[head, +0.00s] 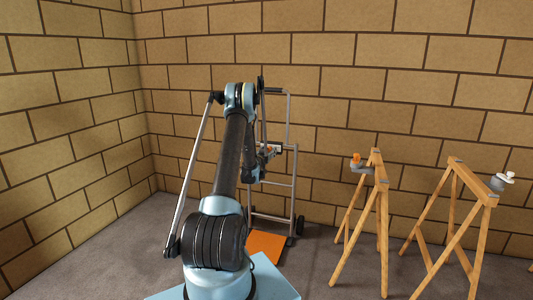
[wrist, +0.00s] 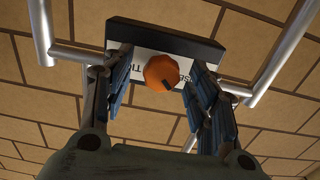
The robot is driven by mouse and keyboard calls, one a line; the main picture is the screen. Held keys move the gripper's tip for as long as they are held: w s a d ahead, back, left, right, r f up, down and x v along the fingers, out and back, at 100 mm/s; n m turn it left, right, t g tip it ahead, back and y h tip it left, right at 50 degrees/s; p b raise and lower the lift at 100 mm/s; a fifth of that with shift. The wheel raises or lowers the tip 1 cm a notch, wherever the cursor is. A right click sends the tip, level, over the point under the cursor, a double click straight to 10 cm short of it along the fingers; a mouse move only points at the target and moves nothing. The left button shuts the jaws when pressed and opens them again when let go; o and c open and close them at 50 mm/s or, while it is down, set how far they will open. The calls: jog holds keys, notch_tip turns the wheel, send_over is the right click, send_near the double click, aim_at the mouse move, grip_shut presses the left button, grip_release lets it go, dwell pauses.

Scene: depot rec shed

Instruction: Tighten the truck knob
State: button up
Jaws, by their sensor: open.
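The truck (head: 290,185) is a grey tubular hand truck with an orange toe plate (head: 265,246), upright against the back wall in the head view. In the wrist view, its orange knob (wrist: 161,72) has a dark mark toward its lower right. The knob sits on a white lettered label on a dark block (wrist: 165,38) fixed between the truck's tubes. My gripper (wrist: 162,92) is open, with one finger on each side of the knob and visible gaps between. In the head view my arm hides part of the truck, and the knob is hard to make out there.
Two wooden trestles stand to the right. Brick walls close the back and left. The floor at lower left is clear.

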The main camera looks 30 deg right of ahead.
jog(key=shift+w+d, duration=0.25)
jog(key=shift+c, duration=0.3)
jog(key=shift+w+a, duration=0.1)
jog(key=c, duration=1)
jog(key=m, duration=0.4)
jog(key=shift+m, duration=0.4)
jog(key=m, duration=0.4)
jog(key=shift+m, duration=0.3)
jog(key=m, duration=0.4)
jog(key=shift+m, duration=2.2)
